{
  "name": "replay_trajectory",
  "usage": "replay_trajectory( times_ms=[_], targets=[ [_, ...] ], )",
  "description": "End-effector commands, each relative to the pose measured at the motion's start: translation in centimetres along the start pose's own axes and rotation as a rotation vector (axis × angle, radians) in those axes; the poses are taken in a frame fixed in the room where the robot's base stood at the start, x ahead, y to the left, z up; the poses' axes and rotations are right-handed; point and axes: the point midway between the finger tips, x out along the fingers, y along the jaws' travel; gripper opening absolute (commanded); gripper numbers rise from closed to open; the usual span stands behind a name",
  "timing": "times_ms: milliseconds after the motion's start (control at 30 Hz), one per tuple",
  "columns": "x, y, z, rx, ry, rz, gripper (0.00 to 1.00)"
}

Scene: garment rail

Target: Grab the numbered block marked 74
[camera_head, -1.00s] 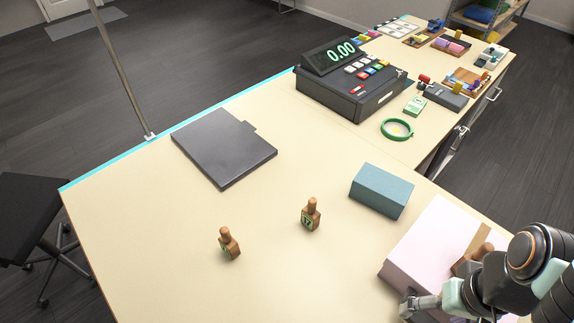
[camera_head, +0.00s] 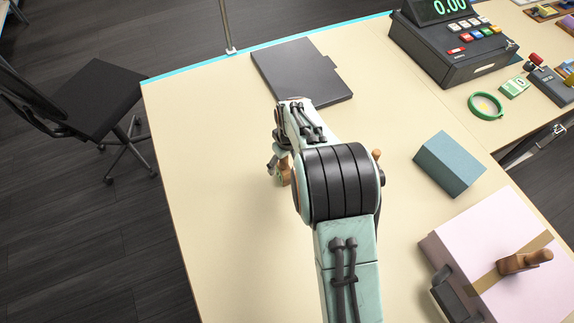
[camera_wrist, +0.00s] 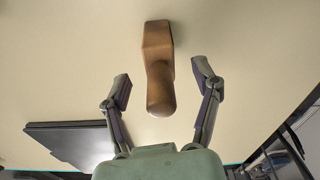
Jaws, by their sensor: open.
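A wooden numbered block (camera_wrist: 158,60) with a rounded knob handle sits on the table in the wrist view. My gripper (camera_wrist: 161,82) is open, with one finger on each side of the knob and a gap to both. A third wooden piece (camera_head: 525,262) lies on the pink box, with no number visible.
A dark flat plate (camera_head: 300,68) lies beyond the gripper. A blue-grey box (camera_head: 450,164) and the pink box (camera_head: 490,245) stand at the right. The cash register (camera_head: 455,50) and green ring (camera_head: 487,106) are at the back right. The table's left part is clear.

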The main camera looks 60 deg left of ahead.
Motion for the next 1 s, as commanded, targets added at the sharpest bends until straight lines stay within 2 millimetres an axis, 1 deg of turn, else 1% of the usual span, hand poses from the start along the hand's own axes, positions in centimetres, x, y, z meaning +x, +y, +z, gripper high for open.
replay_trajectory(
  times_ms=[33,167,433,467,500,567,600,633,667,1000],
  targets=[
    [0.7,0.0,0.0,0.000,-0.003,-0.001,0.64],
    [1.8,0.0,0.0,0.001,-0.001,-0.001,0.64],
    [2.0,0.0,0.0,0.002,0.000,0.000,0.64],
    [2.0,0.0,0.0,0.002,0.000,0.000,0.57],
    [2.0,0.0,0.0,0.002,0.000,0.000,0.45],
    [2.0,0.0,0.0,0.002,0.000,0.000,0.26],
    [2.0,0.0,0.0,0.002,0.000,0.000,0.14],
    [2.0,0.0,0.0,0.002,-0.001,0.000,0.04],
    [2.0,0.0,0.1,0.002,-0.001,0.000,0.00],
    [2.0,0.0,0.1,0.003,-0.002,-0.001,0.00]
  ],
)
